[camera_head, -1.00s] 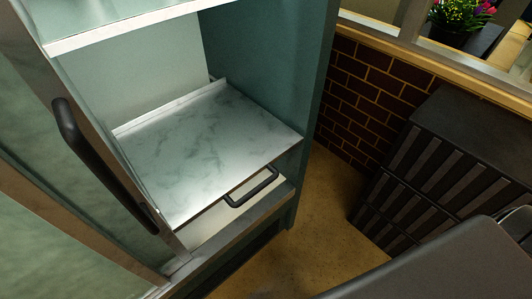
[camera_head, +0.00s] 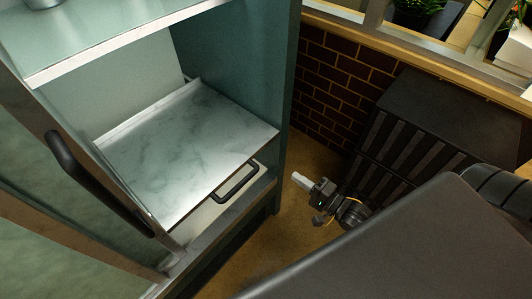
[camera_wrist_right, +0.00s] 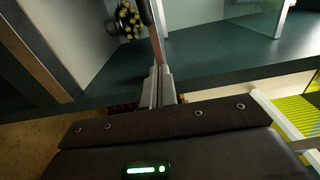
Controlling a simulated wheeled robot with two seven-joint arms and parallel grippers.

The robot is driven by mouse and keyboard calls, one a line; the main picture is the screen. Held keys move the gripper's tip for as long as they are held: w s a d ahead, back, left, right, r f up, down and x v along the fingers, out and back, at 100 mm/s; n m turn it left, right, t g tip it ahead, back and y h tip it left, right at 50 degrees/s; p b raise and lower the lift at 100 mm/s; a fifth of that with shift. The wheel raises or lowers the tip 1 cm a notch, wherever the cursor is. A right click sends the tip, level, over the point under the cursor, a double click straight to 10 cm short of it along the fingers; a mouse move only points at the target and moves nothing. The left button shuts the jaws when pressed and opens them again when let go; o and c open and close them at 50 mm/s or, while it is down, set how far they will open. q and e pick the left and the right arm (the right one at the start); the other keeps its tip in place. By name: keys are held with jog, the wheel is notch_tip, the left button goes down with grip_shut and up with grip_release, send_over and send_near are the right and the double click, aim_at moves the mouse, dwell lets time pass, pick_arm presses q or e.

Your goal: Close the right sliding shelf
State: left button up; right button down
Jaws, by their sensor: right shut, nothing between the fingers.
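The sliding shelf (camera_head: 190,145) is a pale marbled panel inside a teal cabinet (camera_head: 240,75). Its front edge lies near the cabinet's front opening, and a black bar handle (camera_head: 236,184) sticks out from that edge. My right gripper (camera_head: 298,179) is to the right of the handle, outside the cabinet, apart from the shelf and pointing left. Its pale fingers are together and empty. They also show shut in the right wrist view (camera_wrist_right: 160,88), where I cannot make out the shelf for certain. My left gripper is not in view.
A door with a long black handle (camera_head: 90,180) stands at the left of the opening. A dark slatted crate (camera_head: 430,130) stands behind my right gripper, by a brick wall (camera_head: 345,85). Tan floor (camera_head: 285,235) lies clear between the cabinet and the crate.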

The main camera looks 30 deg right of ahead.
jog(key=b, duration=0.7)
send_near(258, 151)
jog(key=x, duration=0.4)
jog(key=shift+w+f, duration=0.2)
jog(key=shift+w, duration=0.1)
jog(key=shift+b+x, duration=0.6)
jog(key=shift+x, duration=0.55)
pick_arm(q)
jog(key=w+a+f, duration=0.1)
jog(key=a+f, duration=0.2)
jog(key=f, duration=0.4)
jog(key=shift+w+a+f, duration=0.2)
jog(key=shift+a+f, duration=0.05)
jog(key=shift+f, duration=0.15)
pick_arm(e)
jog(key=shift+r, duration=0.25)
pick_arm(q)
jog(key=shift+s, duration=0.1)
